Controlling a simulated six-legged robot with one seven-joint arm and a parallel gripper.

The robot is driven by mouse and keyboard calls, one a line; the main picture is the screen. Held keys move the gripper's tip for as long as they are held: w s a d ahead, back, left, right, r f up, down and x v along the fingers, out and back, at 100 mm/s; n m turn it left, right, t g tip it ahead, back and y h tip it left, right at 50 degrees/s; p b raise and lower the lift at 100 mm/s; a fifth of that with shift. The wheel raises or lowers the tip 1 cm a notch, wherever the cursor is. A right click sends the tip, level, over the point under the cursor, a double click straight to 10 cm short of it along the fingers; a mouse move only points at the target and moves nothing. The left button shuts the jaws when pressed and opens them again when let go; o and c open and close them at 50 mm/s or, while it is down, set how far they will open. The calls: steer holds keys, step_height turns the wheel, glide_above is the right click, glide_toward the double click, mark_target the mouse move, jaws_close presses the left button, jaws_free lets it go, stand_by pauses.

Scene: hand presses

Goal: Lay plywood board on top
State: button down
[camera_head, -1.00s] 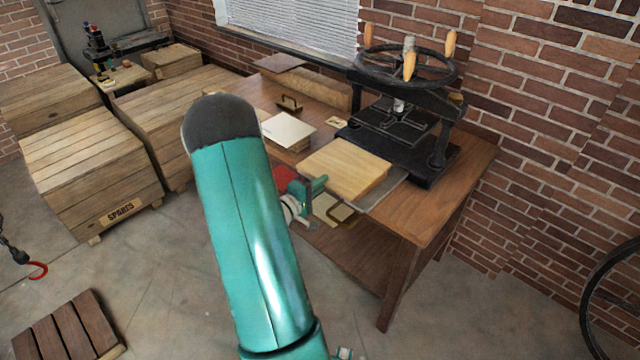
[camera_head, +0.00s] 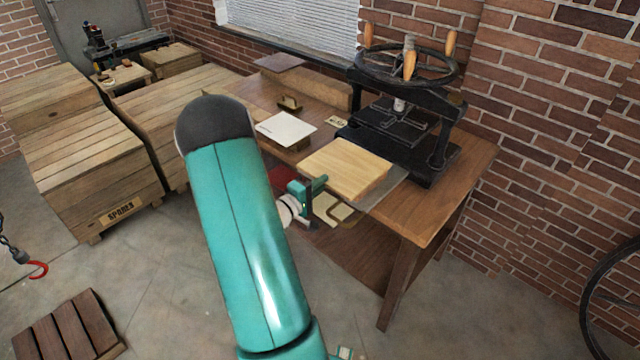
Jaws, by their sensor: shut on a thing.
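The pale plywood board (camera_head: 346,168) lies level at the front of the workbench, in front of the black press. A thin grey plate (camera_head: 391,188) shows under its right side. My gripper (camera_head: 319,184) is at the board's front left edge and appears shut on it. The fingertips are small here and partly hidden by the board's edge. I cannot tell whether the board rests on the plate or hangs just above it.
The press (camera_head: 400,125) with its handwheel (camera_head: 408,68) stands at the back of the workbench (camera_head: 425,215). A white sheet (camera_head: 286,129) and a brass-coloured handle piece (camera_head: 289,103) lie left. Below are a red item (camera_head: 283,181) and a pale framed item (camera_head: 333,207).

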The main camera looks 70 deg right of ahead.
steer(key=c, duration=1.3)
jaws_free()
steer(key=shift+o, duration=0.2)
steer(key=v, duration=0.6)
steer(key=shift+a, duration=0.25)
steer(key=shift+w, duration=0.15)
